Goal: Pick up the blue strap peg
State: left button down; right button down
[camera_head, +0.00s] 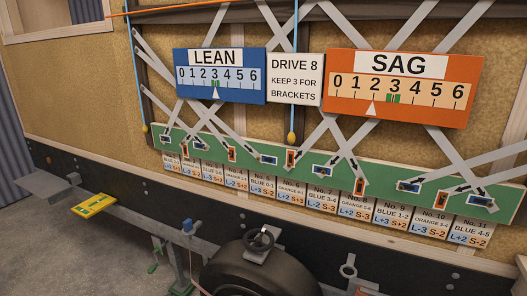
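A small blue piece (187,227), which may be the blue strap peg, sits on top of a grey post at lower left of centre. Its exact shape is too small to tell. Several blue and orange tags with arrows are on the green board (283,170), where grey straps cross. One blue tag (269,160) is near the board's middle. I cannot tell whether any of these tags is a peg. Neither of my grippers is in view.
A black tyre (252,272) with a round handwheel (261,238) is at bottom centre. A yellow plate (94,204) lies on the grey rail at left. The LEAN (218,58) and SAG (400,65) scales hang above. Open floor (60,265) shows at lower left.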

aim_at(189, 229)
jog(key=z, duration=0.15)
jog(key=k, duration=0.35)
jog(key=u, duration=1.85)
jog(key=i, duration=1.1)
jog(key=z, duration=0.75)
jog(key=i, duration=0.75)
jog(key=z, duration=0.6)
